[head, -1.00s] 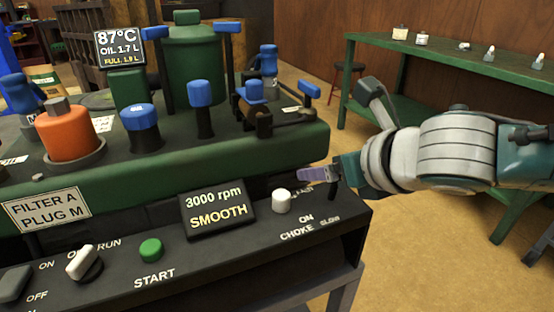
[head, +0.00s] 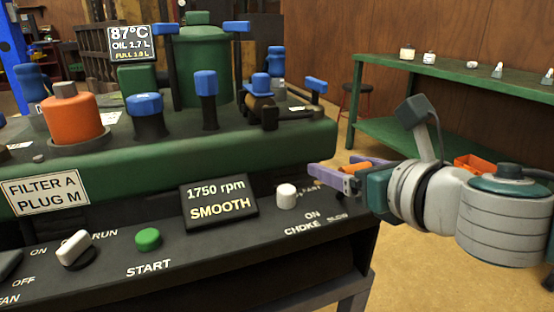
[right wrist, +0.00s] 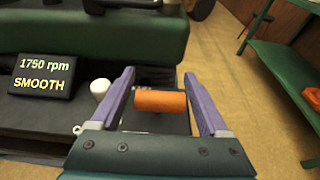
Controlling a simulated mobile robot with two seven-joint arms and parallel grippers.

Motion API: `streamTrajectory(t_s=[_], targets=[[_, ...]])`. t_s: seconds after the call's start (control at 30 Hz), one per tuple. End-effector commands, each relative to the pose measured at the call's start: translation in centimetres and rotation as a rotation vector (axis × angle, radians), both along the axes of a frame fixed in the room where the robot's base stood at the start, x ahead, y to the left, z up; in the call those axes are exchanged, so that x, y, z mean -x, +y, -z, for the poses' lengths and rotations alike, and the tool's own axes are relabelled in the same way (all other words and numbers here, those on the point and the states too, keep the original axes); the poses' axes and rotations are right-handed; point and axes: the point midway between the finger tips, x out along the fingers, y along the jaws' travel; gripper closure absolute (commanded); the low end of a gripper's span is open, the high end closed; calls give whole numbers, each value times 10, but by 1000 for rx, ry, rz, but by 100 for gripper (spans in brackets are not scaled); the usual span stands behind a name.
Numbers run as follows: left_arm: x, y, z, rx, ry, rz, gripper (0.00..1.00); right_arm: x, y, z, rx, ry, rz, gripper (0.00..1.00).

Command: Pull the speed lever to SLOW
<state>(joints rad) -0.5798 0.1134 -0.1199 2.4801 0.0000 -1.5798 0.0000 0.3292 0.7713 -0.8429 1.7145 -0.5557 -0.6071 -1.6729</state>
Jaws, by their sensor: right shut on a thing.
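The speed lever's orange grip (right wrist: 160,101) lies crosswise between the purple fingers of my right gripper (right wrist: 158,76) in the right wrist view. My right gripper is shut on it. In the head view the right gripper (head: 338,168) is at the right end of the black control panel (head: 210,272), and its fingers hide most of the lever. The SLOW label (head: 337,217) is just below and left of the gripper; the FAST label is partly covered by a finger. The display (head: 218,200) reads 1750 rpm, SMOOTH. My left gripper is not in view.
The white choke knob (head: 286,196) stands close left of the right gripper. A green START button (head: 148,239) and a white switch (head: 73,247) are farther left. The green engine deck (head: 250,150) rises behind the panel. A green bench (head: 450,80) stands right.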

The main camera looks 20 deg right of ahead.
Motion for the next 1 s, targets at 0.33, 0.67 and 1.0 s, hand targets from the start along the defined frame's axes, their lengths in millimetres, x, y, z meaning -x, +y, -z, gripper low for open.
streamTrajectory(t_s=[0.33,0.67,1.0], targets=[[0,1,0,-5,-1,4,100,0,0,0,3,0,0,0],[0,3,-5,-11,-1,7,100,9,-1,-3,4,3,0,0],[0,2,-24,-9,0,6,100,71,-6,-22,4,5,-1,0]])
